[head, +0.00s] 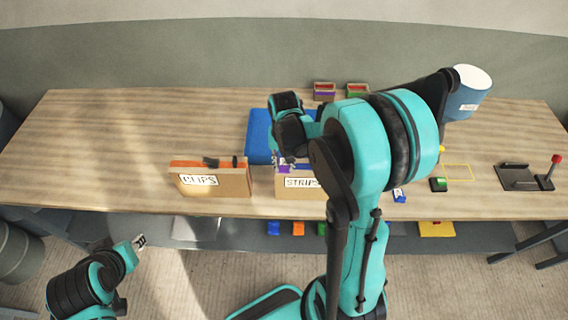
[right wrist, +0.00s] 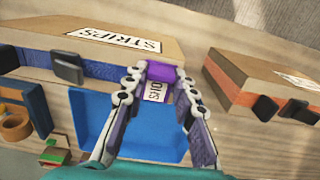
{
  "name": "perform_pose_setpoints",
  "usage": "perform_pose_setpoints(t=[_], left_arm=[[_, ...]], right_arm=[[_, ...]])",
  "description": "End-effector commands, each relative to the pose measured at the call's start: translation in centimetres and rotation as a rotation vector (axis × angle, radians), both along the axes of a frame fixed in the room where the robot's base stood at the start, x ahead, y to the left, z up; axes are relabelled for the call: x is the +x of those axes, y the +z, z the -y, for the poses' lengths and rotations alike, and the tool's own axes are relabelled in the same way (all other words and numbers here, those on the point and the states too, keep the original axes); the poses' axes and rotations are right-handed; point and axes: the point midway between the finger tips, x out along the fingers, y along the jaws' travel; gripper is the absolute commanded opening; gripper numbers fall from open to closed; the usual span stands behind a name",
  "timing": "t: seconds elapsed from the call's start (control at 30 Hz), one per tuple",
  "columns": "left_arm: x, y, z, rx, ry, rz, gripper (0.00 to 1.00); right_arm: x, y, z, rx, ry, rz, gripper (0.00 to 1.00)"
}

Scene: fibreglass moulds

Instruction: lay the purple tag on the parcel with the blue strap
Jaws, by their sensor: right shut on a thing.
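The purple tag (right wrist: 159,75), with a white printed label, is between the fingers of my right gripper (right wrist: 160,82), which is shut on it. In the head view my right gripper (head: 286,162) is just behind the STRIPS parcel, and my arm hides part of that parcel. The STRIPS cardboard parcel (head: 291,188) has a blue strap with a black buckle, clear in the right wrist view (right wrist: 105,35). The CLIPS parcel (head: 232,188), with an orange strap, stands to its left. My left gripper (head: 140,241) is low at the left, off the table; its opening is too small to judge.
A blue tray (head: 257,137) lies behind the parcels, under the right gripper. Two small boxes (head: 324,91) (head: 357,90) stand at the back. A blue container (head: 468,95) and a red-knobbed lever device (head: 520,178) are at the right. The table's left side is clear.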

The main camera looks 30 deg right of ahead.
Motion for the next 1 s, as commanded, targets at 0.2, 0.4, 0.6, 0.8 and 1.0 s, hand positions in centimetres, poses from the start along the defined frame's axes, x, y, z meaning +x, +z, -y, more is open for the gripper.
perform_pose_setpoints(t=[0.2,0.4,0.6,0.8,1.0], left_arm=[[0.0,-0.5,0.0,0.000,0.000,0.000,0.33],[0.0,-0.3,0.0,0.000,0.000,0.000,0.33],[0.0,-0.2,0.0,0.000,0.000,0.000,0.33],[0.0,0.5,0.0,0.000,0.000,0.000,0.33],[0.0,1.4,0.0,0.000,0.000,0.000,0.33]], right_arm=[[0.0,-0.5,0.0,0.000,0.000,0.000,0.00],[0.0,-0.3,0.0,0.000,0.000,0.000,0.47],[0.0,-0.2,0.0,0.000,0.000,0.000,0.47],[0.0,1.9,0.0,0.000,0.000,0.000,0.47],[0.0,6.5,0.0,0.000,0.000,0.000,0.47]])
